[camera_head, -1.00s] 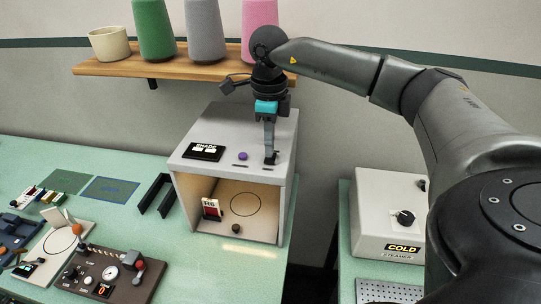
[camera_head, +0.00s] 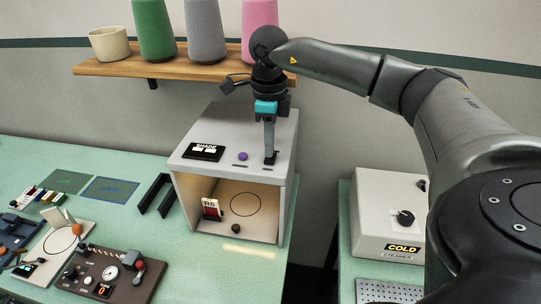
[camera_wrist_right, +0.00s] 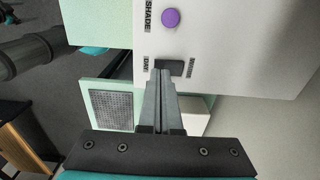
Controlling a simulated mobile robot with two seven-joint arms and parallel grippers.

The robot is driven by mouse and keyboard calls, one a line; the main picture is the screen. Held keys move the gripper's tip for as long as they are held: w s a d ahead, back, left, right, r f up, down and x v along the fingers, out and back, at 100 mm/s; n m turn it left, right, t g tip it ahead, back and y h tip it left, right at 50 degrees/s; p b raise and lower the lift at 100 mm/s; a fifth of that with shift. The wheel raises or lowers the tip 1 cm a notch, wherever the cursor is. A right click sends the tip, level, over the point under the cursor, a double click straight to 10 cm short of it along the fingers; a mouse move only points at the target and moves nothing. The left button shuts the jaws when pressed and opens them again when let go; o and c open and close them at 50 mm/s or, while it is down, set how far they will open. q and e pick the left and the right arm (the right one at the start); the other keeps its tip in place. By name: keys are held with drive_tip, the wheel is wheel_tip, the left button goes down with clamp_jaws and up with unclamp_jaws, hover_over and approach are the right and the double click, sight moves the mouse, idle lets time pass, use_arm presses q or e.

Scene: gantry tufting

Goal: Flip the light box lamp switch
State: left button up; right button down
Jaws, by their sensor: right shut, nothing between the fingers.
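The light box (camera_head: 226,165) is a grey cabinet with an open, lit front, standing on the green table. Its top carries a black SHADE display (camera_head: 203,152) and a purple button (camera_head: 242,156). My right gripper (camera_head: 270,158) points down at the right part of the box top, shut and empty. In the right wrist view its fingertips (camera_wrist_right: 161,74) are at a small dark switch (camera_wrist_right: 170,67) between two printed labels. The fingers partly cover the switch, and I cannot tell which way it is set. My left gripper is not in view.
A wooden shelf (camera_head: 160,70) with yarn cones is above and behind the box. A steamer (camera_head: 385,217) marked COLD stands right, across a gap. A brown control panel (camera_head: 112,272) and a black bracket (camera_head: 155,195) are left of the box.

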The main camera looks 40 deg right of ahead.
sight(269, 160)
drive_tip(key=shift+f+b, duration=0.65)
drive_tip(key=shift+f, duration=0.3)
idle(0.6)
drive_tip(key=shift+r+p, duration=2.9)
drive_tip(key=shift+r, duration=0.7)
drive_tip(key=shift+f, duration=0.1)
